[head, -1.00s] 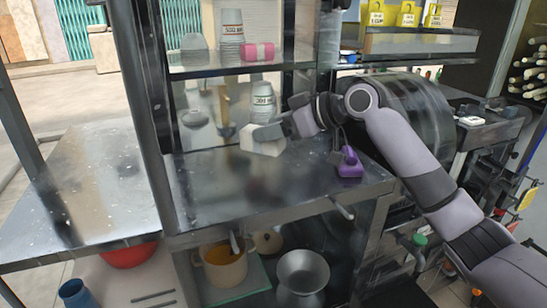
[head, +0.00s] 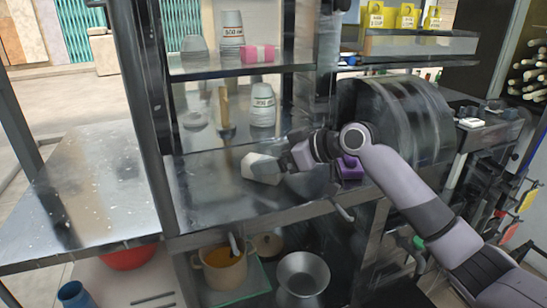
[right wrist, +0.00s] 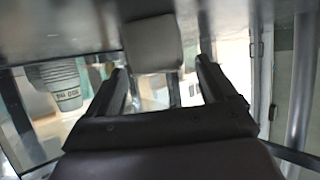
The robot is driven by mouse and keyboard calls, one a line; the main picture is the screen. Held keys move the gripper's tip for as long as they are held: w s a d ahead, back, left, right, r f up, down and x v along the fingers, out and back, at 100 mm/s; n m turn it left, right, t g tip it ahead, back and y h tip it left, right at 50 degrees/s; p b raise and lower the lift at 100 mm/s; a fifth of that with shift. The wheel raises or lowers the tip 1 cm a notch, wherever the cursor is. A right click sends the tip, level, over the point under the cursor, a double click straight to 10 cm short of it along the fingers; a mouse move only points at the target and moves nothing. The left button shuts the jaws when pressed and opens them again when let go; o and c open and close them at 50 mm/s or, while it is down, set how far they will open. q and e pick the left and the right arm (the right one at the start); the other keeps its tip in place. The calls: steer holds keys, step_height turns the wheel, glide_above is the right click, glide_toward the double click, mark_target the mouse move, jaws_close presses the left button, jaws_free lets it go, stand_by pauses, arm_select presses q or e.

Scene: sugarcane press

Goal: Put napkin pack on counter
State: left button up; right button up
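The napkin pack, seen as a plain white block (head: 257,165), rests on the dark metal counter (head: 215,195). It also shows in the right wrist view (right wrist: 153,42), against the counter surface at the top of the picture. My right gripper (head: 279,165) is low over the counter at the block's right side, partly covering it. In the right wrist view my right gripper (right wrist: 163,75) has its fingers spread, with the block just past the fingertips and a clear gap on its right. My left gripper is not in view.
Stacked cups (head: 262,104) stand behind the block. A pink pack (head: 257,53) and more cups (head: 232,34) are on the shelf above. A purple object (head: 350,168) sits to the right, beside my arm. The counter's front left is clear.

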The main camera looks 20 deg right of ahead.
steer(key=v, duration=1.2)
steer(key=shift+b, duration=0.4)
